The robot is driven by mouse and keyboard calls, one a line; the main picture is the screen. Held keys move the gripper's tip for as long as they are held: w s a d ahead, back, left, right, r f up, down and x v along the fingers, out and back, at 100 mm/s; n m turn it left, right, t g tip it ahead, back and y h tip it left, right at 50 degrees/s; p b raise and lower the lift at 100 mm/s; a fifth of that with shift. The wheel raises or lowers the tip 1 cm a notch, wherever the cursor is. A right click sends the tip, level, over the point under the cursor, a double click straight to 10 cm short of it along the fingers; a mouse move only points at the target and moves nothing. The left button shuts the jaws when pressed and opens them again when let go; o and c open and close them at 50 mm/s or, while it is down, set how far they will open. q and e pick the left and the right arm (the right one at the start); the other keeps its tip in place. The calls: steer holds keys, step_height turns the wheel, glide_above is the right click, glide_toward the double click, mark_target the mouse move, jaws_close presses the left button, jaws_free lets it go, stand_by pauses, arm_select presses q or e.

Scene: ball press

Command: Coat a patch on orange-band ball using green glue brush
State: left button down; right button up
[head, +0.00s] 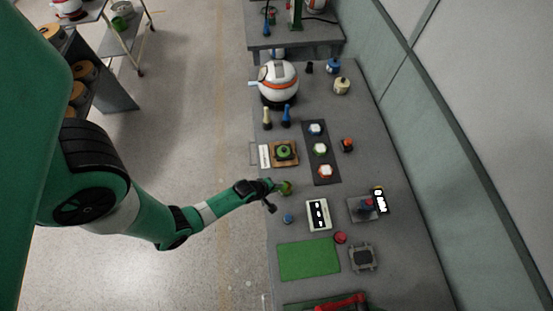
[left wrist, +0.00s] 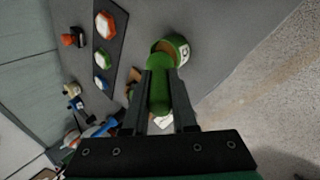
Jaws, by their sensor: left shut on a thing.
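The orange-band ball (head: 278,75) is white with an orange stripe and sits in a dark stand at the far part of the table. My left gripper (head: 274,188) is low over the table's left edge, well in front of the ball. In the left wrist view its fingers (left wrist: 160,100) are shut on the green glue brush (left wrist: 159,92). The green glue pot (head: 286,188) stands just beyond the fingertips; its open brown top and label show in the left wrist view (left wrist: 181,47). The brush's far end overlaps the pot's rim; I cannot tell if it touches. My right gripper is not in view.
A wooden square with a green round piece (head: 284,151) and a dark strip (head: 326,177) with several coloured pieces lie between pot and ball. Yellow and blue upright handles (head: 286,116) stand before the ball. A green mat (head: 309,260) lies nearer.

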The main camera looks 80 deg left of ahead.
arm_select(q)
steer(key=shift+s, duration=0.1)
step_height(320, 180, up, 7)
steer(key=p, duration=0.7)
stand_by(0.4)
